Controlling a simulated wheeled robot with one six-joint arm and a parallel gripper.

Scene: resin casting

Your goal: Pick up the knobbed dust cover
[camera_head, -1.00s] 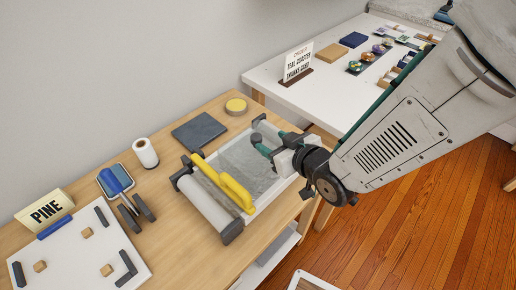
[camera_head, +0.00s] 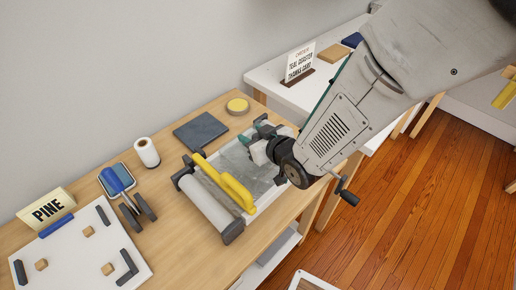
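My gripper (camera_head: 258,139) is over the far right end of a white-framed tray (camera_head: 268,201) on the wooden bench. Its two teal, dark-tipped fingers look apart, with nothing visible held between them. A grey, partly see-through sheet (camera_head: 241,163) lies in the tray under and beside the fingers. I cannot make out a knob on it, and cannot tell whether it is the knobbed dust cover. My wrist and arm hide the tray's right corner.
A dark slate square (camera_head: 201,131), yellow disc (camera_head: 238,106) and white roll (camera_head: 146,152) stand behind.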

